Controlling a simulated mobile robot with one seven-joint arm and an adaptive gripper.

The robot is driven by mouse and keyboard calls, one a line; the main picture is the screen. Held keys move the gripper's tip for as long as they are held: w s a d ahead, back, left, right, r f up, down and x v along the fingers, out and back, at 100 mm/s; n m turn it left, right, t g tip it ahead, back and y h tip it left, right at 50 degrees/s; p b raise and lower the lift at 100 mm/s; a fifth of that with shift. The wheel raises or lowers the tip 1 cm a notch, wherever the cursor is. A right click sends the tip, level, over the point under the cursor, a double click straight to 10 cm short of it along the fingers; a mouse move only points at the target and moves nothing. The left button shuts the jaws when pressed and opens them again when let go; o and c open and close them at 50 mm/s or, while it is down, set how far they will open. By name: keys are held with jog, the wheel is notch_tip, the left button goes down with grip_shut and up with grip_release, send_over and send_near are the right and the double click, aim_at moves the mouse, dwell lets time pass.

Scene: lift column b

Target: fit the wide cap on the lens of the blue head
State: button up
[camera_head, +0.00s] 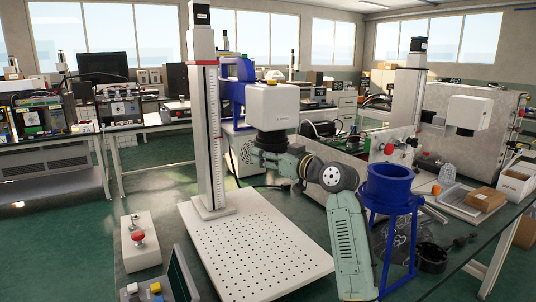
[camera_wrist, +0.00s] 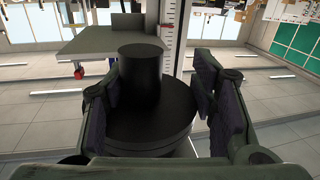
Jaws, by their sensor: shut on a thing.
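The blue head has a white box (camera_head: 272,104) on a blue carriage (camera_head: 232,85) on the left column. A black lens (camera_head: 276,138) shows under the box. My gripper (camera_head: 265,158) is directly below it. In the wrist view my gripper (camera_wrist: 155,95) has its pads at both sides of a wide black disc, which I take as the wide cap (camera_wrist: 145,125). A narrower black cylinder (camera_wrist: 139,75) stands out from the disc. The black parts merge, so I cannot tell where cap and lens meet, or whether the cap is seated.
The column (camera_head: 206,130) rises from a white perforated plate (camera_head: 255,250). A blue ring-topped stand (camera_head: 388,188) is close to the right of my arm. A second column (camera_head: 405,95) with a white head (camera_head: 468,112) stands farther right. A red-button box (camera_head: 140,245) is at front left.

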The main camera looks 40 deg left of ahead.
jog(key=shift+r, duration=0.1)
dwell(0.3)
jog(key=o, duration=1.6)
jog(key=shift+o, duration=0.2)
jog(key=s+d, duration=0.2)
jog(key=d, duration=0.9)
jog(key=shift+d, duration=0.4)
jog(key=shift+s, duration=0.1)
